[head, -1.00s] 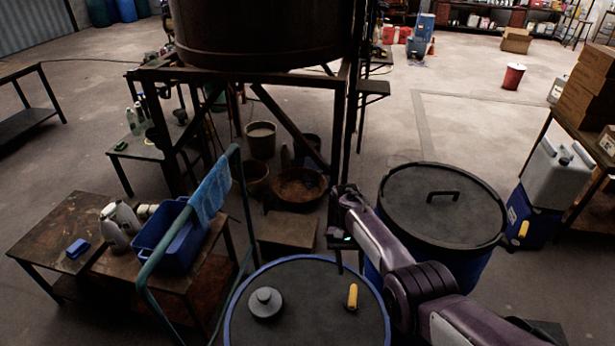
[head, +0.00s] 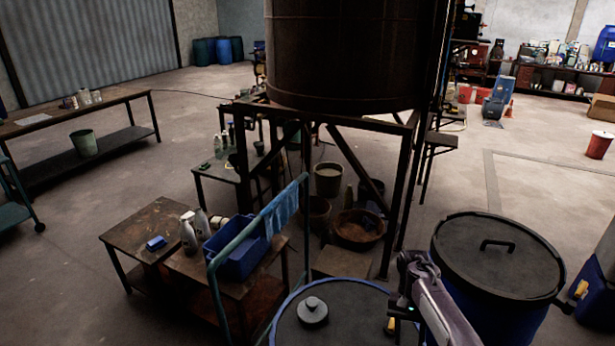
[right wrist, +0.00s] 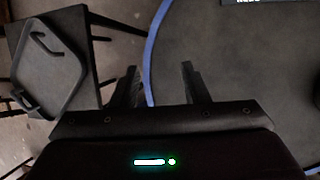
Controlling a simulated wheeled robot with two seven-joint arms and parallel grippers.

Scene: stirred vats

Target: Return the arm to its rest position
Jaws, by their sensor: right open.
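My right arm comes in at the lower right of the head view. Its gripper (head: 403,312) is over the right side of the blue-rimmed round dark top (head: 345,305). In the right wrist view the two fingers of the gripper (right wrist: 160,88) stand apart with nothing between them, and the blue rim (right wrist: 150,50) runs behind them. A grey knobbed weight (head: 313,310) sits on the dark top. A yellow-handled thing (head: 390,325) shows beside my gripper, partly hidden. My left gripper is out of view.
A blue drum with a black lid (head: 498,258) stands right of my arm. A green rail with a blue cloth (head: 281,209) rises to the left, by a low table with a blue bin (head: 236,262). A dark vat (head: 345,55) stands ahead on its frame.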

